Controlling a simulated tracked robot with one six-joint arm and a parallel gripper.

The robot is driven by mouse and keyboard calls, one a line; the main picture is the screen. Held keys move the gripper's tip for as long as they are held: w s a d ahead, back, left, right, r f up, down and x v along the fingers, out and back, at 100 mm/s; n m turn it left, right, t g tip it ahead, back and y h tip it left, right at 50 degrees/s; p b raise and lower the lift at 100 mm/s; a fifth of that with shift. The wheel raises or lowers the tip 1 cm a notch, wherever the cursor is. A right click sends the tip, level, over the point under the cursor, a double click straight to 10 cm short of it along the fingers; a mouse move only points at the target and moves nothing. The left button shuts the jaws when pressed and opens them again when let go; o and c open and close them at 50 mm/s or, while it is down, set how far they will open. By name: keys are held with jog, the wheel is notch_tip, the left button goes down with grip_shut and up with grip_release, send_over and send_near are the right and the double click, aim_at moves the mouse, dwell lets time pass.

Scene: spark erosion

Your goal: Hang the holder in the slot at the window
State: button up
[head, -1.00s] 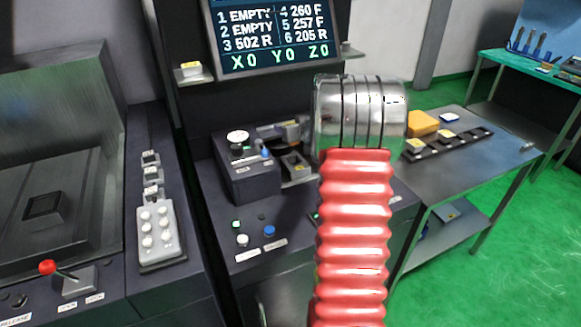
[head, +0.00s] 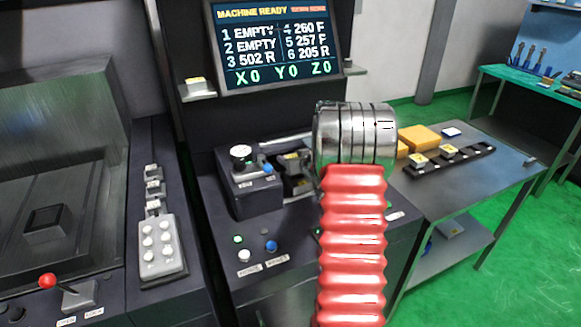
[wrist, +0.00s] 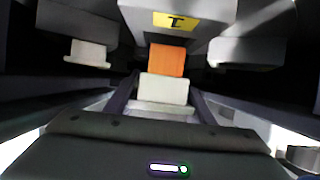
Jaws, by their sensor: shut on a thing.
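My gripper (wrist: 163,105) is shut on the holder (wrist: 210,18), a grey block with a yellow letter label in the wrist view. An orange piece and a pale block show below the label, between the dark fingers. In the head view a yellow-labelled dark piece (head: 292,158) shows left of my silver wrist, over the dark console beside the knob box; it seems to be the holder at my gripper. My wrist and red sleeve hide part of this area. I cannot make out the slot, or whether the holder touches it.
In the wrist view, grey blocks flank the holder at left (wrist: 75,22) and right (wrist: 248,52). The knob box (head: 255,198) stands close left of my gripper. A screen (head: 275,45) is above. A table (head: 480,185) with a rack of labelled pieces (head: 418,164) stands right.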

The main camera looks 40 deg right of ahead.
jog(key=shift+f, duration=1.7)
jog(key=o, duration=1.6)
jog(key=shift+c, duration=0.2)
jog(key=shift+s, duration=0.1)
jog(key=v, duration=1.2)
